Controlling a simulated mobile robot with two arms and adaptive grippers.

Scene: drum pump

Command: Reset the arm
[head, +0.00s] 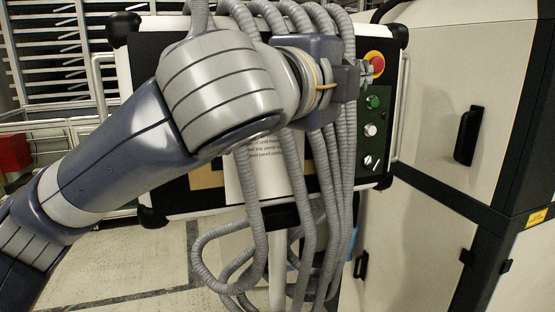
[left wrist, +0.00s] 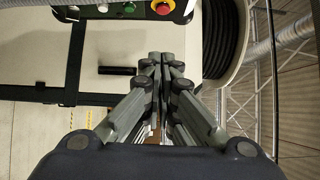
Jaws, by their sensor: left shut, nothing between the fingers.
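The control panel (head: 384,165) is a dark board with black corner bumpers, facing me. On its right side are a red button on a yellow base (head: 377,64), a green button (head: 374,102) and pale knobs (head: 370,130). My left arm crosses in front of the panel. My left gripper (head: 367,73) is shut and empty, overlapping the red button's edge in the head view; contact cannot be told. In the left wrist view the shut fingers (left wrist: 161,60) point up the picture, just below the red button (left wrist: 163,7) and green button (left wrist: 130,7). My right gripper is out of view.
Several grey corrugated hoses (head: 340,190) hang in front of the panel, some looping below it. A paper notice (head: 285,175) is partly hidden behind them. A beige cabinet (head: 445,85) with a black handle stands at the right. A red box (head: 14,152) is at the left.

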